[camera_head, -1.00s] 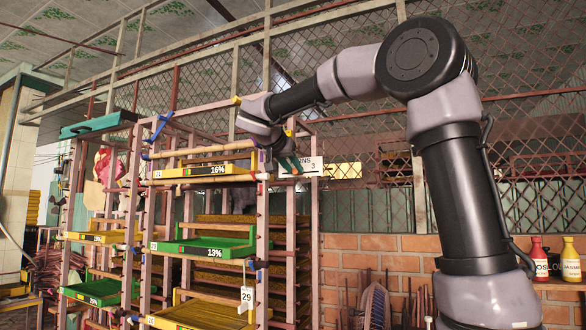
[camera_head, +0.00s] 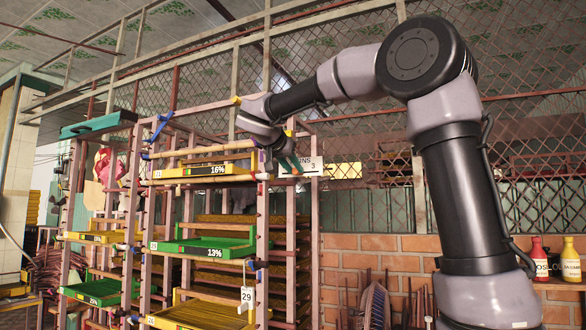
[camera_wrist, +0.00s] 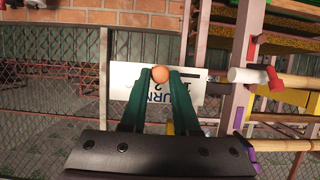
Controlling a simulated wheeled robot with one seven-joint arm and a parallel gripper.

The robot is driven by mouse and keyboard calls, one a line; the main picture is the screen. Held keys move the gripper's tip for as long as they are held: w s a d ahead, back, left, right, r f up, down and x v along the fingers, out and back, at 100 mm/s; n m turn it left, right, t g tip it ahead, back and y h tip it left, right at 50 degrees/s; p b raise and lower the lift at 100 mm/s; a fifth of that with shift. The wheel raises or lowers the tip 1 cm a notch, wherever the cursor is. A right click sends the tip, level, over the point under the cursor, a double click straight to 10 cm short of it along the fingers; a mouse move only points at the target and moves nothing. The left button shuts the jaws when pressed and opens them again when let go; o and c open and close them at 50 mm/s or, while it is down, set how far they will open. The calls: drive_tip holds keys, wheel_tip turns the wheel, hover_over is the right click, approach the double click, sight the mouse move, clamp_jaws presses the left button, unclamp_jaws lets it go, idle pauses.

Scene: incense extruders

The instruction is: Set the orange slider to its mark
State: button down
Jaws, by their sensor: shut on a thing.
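The orange slider shows as a round orange knob (camera_wrist: 160,74) in the wrist view, between the tips of my gripper's two green fingers (camera_wrist: 160,84). The fingers are shut on it. Behind it is a white sign (camera_wrist: 182,87) with partly covered dark lettering and numbers. In the head view my gripper (camera_head: 291,164) is in front of the same sign (camera_head: 313,169), at the rack's upper right. The knob is hidden there. I cannot make out a mark for the slider in either view.
The pink rack (camera_head: 263,222) stands left of and below my gripper, with yellow and green trays (camera_head: 205,245) marked with percentages. A tag reading 29 (camera_head: 247,296) hangs below. Wire mesh and a brick wall (camera_head: 385,255) are behind. Two bottles (camera_head: 570,262) stand far right.

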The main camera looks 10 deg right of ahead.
sight(308, 165)
drive_tip(key=shift+s+d, duration=0.7)
drive_tip(key=shift+d, duration=0.3)
drive_tip(key=shift+s+d, duration=0.7)
drive_tip(key=shift+d, duration=0.25)
drive_tip(key=c, duration=0.7)
unclamp_jaws()
drive_tip(key=shift+s+d, duration=0.1)
drive_tip(key=shift+o, duration=0.2)
drive_tip(key=v, duration=1)
drive_tip(key=shift+s+a, duration=0.3)
drive_tip(key=shift+r, duration=0.1)
